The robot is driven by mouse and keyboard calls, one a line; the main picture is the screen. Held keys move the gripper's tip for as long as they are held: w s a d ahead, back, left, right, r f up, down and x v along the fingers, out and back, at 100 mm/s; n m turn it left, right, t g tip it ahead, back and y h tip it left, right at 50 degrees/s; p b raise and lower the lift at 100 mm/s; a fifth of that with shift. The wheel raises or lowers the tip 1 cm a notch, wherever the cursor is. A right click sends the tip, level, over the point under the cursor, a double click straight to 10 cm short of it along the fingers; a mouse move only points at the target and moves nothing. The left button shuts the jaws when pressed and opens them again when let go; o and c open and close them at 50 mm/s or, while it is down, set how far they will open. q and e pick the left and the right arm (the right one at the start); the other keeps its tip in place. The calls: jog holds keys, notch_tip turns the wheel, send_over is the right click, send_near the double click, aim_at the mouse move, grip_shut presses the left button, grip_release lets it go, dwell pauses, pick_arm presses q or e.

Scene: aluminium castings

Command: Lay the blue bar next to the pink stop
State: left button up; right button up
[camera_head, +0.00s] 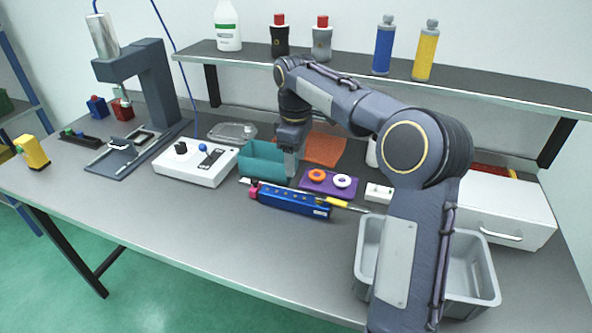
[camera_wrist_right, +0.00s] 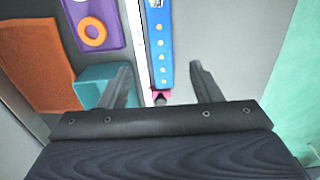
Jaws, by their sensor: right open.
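The blue bar (camera_head: 293,201) lies on the grey table in front of the teal bin, with a row of dots along it. The pink stop (camera_head: 254,193) is at its left end. In the right wrist view the blue bar (camera_wrist_right: 161,50) ends right at the pink stop (camera_wrist_right: 160,97); I cannot tell whether they touch. My right gripper (camera_head: 289,177) is over the table beside the teal bin, close to the bar. In the wrist view its open fingers (camera_wrist_right: 160,68) stand apart on either side of the bar's end, with nothing gripped. My left gripper is not in view.
A teal bin (camera_head: 262,172) and a purple tray (camera_head: 318,187) with orange and white rings stand behind the bar. A yellow-handled tool (camera_head: 338,202) lies near its right end. A white control box (camera_head: 192,168) stands left, a grey bin (camera_head: 475,282) right. The front table strip is clear.

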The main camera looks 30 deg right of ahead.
jog(key=s+a+r+m+t+y, duration=0.1)
jog(key=s+a+r+m, duration=0.1)
jog(key=s, duration=0.5)
jog(key=s+a+r+m+t+y, duration=0.1)
jog(key=s+a+m+t, duration=0.1)
jog(key=s, duration=0.5)
jog(key=s+a+f+m+t+y, duration=0.1)
jog(key=s+a+f+m, duration=0.2)
jog(key=s, duration=0.4)
jog(key=s+a+f+m+t, duration=0.1)
jog(key=s+a+f, duration=0.3)
jog(key=s, duration=0.4)
jog(key=shift+a+f+m+t+y, duration=0.3)
jog(key=shift+f+m+y, duration=0.1)
jog(key=shift+f+m, duration=0.45)
jog(key=shift+r, duration=0.1)
